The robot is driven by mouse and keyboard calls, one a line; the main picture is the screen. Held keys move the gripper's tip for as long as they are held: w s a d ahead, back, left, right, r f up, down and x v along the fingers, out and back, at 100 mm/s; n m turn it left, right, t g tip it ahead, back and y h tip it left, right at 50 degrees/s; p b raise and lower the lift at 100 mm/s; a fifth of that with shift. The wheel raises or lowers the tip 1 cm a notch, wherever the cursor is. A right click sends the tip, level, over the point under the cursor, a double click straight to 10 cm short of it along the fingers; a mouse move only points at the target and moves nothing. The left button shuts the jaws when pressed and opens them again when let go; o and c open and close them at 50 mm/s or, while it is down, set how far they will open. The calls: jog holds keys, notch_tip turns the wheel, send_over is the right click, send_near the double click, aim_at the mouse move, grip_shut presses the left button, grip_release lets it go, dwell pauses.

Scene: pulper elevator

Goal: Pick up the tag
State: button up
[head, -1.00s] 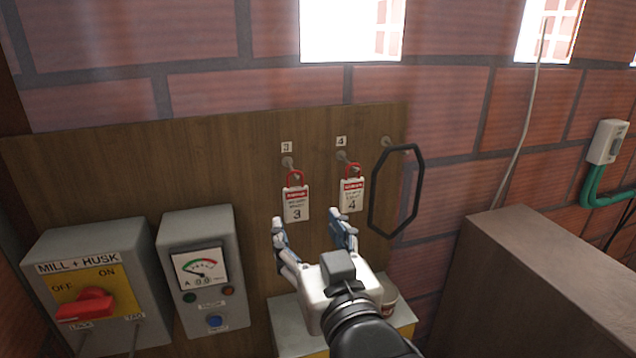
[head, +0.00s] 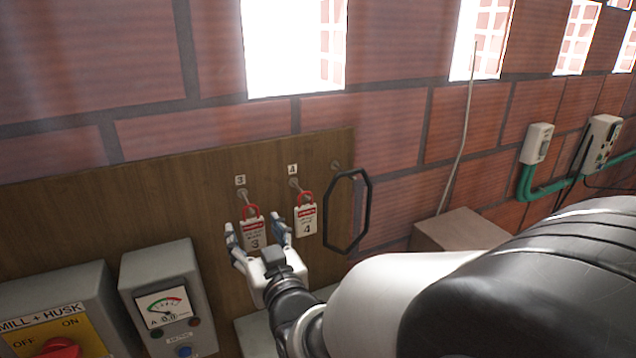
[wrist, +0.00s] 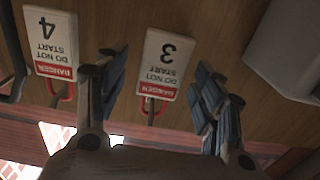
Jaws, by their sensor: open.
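Two white tags with red headers and red hoops hang from pegs on a wooden board. Tag 3 (head: 254,236) is on the left and tag 4 (head: 306,220) is on the right. My gripper (head: 257,232) is open, with its fingers to either side of tag 3 in the head view. In the wrist view, tag 3 (wrist: 162,65) appears upside down between the spread fingers (wrist: 160,95), and tag 4 (wrist: 50,45) is outside them at the left. Whether the fingers touch tag 3 cannot be told.
A black octagonal ring (head: 368,212) hangs right of tag 4. A grey meter box (head: 168,290) and the mill and husk switch box (head: 60,315) are at the left. A brown box (head: 465,230) stands at the right.

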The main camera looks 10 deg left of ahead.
jog(key=shift+x, duration=0.85)
jog(key=shift+s, duration=0.15)
jog(key=shift+c, duration=0.3)
jog(key=c, duration=1)
